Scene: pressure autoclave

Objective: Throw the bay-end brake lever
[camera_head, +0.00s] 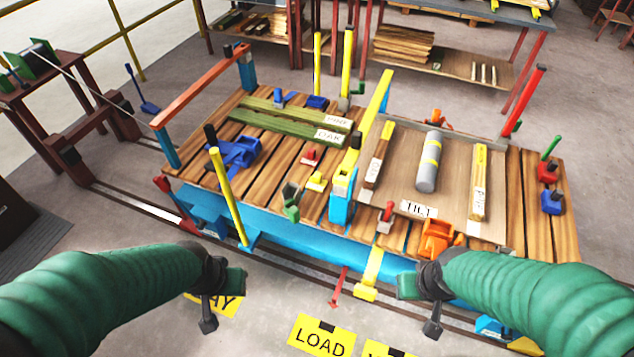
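A yellow lever with a black tip (228,195) stands tilted at the cart's near left side, above the BAY floor sign (213,304). It may be the bay-end brake lever, but no label on it is legible. A red lever with a black tip (523,100) leans at the cart's far right. My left gripper (222,300) hangs over the BAY sign, in front of and apart from the yellow lever. My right gripper (420,305) hangs in front of the cart's near edge. Both grippers look open and empty, with their finger parts apart.
A LOAD sign (321,337) lies on the clear floor in front.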

